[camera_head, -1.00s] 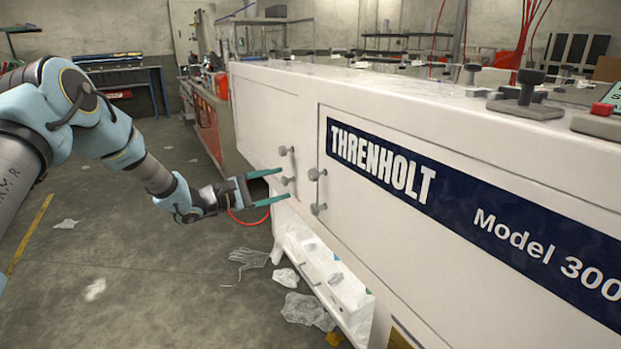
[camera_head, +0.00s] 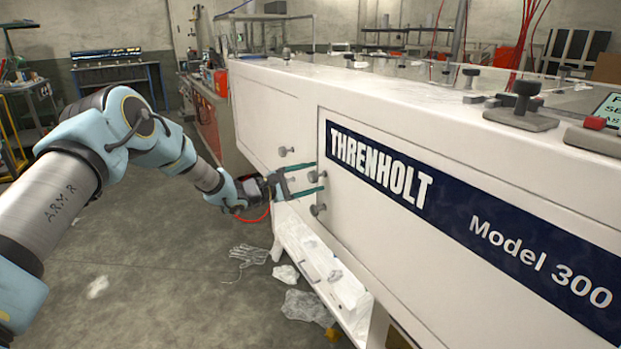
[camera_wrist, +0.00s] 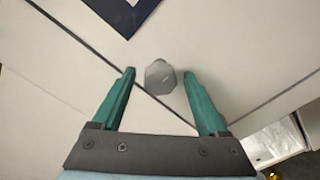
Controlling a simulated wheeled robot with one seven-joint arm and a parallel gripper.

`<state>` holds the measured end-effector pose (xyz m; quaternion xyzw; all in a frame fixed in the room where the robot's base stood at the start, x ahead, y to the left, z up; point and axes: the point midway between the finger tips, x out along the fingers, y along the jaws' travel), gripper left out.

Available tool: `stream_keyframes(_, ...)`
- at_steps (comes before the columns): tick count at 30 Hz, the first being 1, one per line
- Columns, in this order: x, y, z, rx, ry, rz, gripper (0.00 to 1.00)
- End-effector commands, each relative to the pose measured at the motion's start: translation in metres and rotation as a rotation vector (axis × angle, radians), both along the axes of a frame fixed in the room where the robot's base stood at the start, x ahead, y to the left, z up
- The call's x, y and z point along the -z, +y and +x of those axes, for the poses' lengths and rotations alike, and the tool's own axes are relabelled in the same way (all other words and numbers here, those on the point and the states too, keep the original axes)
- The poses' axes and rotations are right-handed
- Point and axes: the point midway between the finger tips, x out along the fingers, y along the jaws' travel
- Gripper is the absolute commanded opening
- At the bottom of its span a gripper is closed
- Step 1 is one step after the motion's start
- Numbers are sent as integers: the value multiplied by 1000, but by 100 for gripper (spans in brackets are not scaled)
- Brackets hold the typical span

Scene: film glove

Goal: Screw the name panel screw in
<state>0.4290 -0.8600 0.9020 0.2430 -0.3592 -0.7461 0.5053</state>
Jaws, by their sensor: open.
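The name panel is a white panel with a navy label reading THRENHOLT Model 300 (camera_head: 450,213) on the machine's front. A grey knob-headed screw (camera_head: 313,176) stands at the panel's left edge. My gripper (camera_head: 319,177) is open, its green fingertips above and below this screw. In the wrist view the grey hexagonal head (camera_wrist: 160,77) lies between the two open fingertips (camera_wrist: 158,73), with a gap on each side. It sits close to a panel seam. Another grey screw (camera_head: 318,210) is just below my gripper. How far the screws are in cannot be told.
Another knob (camera_head: 286,151) is on the left panel. A low shelf (camera_head: 325,275) juts out below the machine front. A red cable (camera_head: 252,218) hangs by my wrist. Crumpled plastic (camera_head: 305,308) and a glove (camera_head: 248,256) lie on the floor. The floor to the left is mostly clear.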

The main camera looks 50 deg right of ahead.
Motion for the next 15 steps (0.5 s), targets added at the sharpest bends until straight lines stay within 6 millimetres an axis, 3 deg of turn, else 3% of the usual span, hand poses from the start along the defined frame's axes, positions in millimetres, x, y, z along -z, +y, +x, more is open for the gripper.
stream_keyframes(2, 0, 0, 0, 0, 0, 0, 76)
stream_keyframes(15, 0, 0, 0, 0, 0, 0, 27)
